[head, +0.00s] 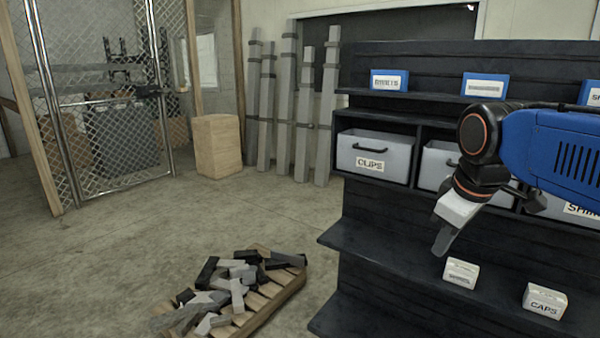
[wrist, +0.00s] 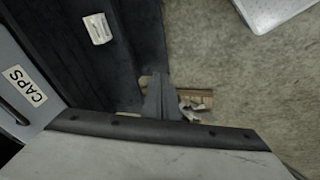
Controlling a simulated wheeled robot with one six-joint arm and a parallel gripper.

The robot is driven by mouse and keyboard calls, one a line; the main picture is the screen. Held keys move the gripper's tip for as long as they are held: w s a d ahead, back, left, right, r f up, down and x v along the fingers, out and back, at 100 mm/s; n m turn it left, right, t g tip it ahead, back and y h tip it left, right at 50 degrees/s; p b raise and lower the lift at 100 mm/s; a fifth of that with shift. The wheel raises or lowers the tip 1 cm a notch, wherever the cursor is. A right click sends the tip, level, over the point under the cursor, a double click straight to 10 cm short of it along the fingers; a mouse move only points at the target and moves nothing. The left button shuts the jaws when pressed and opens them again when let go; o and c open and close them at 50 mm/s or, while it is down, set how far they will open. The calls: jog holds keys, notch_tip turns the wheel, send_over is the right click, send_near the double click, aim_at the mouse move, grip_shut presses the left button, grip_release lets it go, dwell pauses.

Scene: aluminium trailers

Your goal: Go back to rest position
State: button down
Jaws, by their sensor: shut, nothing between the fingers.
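My gripper (head: 441,248) is in the right part of the head view, in front of the dark shelf unit (head: 400,245). Its grey fingers point down and are shut, with nothing held. They are above the lower shelf board, left of and above a small white box (head: 461,272). My blue and black arm reaches in from the right edge. In the wrist view the closed grey fingers (wrist: 160,96) show near the middle, with a dark shelf and floor beyond.
Grey bins stand in the shelf unit, one marked CLIPS (head: 374,157). A white CAPS box (head: 544,300) sits on the lower board. A wooden pallet (head: 283,297) with metal offcuts lies on the floor. A cardboard box (head: 217,145) stands behind. Floor between is clear.

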jog(key=s+f+m, duration=0.7)
jog(key=s+f, duration=0.5)
jog(key=f, duration=0.3)
jog(key=shift+d+t, duration=0.4)
jog(key=shift+d, duration=0.05)
jog(key=shift+s+r, duration=0.1)
